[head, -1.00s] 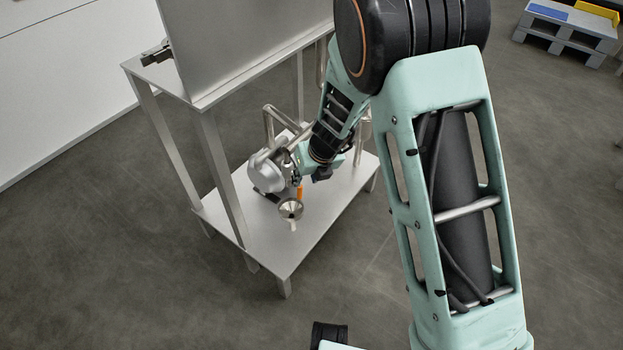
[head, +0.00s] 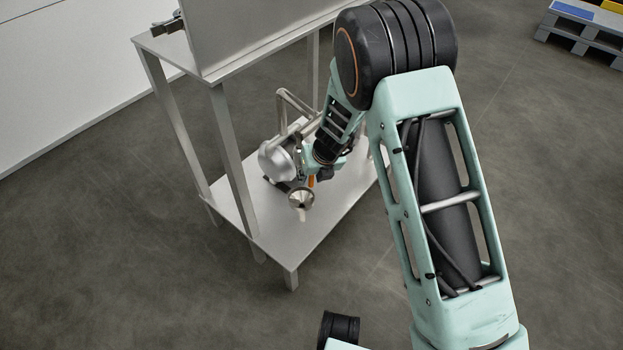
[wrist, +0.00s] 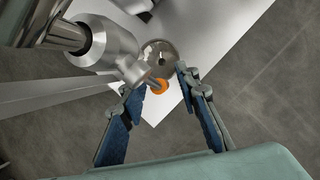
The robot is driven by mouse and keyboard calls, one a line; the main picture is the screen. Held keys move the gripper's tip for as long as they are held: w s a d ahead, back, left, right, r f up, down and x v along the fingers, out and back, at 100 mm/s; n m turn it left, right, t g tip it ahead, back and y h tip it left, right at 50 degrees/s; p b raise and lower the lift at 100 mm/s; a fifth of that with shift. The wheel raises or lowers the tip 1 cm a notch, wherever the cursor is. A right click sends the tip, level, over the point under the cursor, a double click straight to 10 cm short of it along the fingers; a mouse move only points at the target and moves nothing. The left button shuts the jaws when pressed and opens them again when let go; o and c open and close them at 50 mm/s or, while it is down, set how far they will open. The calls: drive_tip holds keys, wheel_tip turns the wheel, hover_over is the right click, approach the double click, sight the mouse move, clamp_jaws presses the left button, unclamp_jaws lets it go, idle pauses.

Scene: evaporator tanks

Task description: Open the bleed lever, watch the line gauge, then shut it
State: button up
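An orange-tipped lever, seemingly the bleed lever (head: 311,181), shows beside the steel pipework on the low shelf in the head view. In the wrist view its round orange end (wrist: 159,87) lies in the gap between my fingertips. My gripper (wrist: 161,78) is open, with a finger on each side and no clear contact with the lever. In the head view my wrist reaches in from the right, and the fingers are too small to make out. A steel cone-shaped fitting (head: 301,198) sits just by the lever, also in the wrist view (wrist: 160,50). I cannot make out a gauge face.
A rounded metal housing (head: 277,158) and a bent pipe (head: 282,108) stand close to my gripper. The metal stand (head: 227,150) has upright legs and a large panel above. Bare shelf (head: 290,240) lies in front. A pallet (head: 585,38) is far off right.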

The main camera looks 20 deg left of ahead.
clamp_jaws()
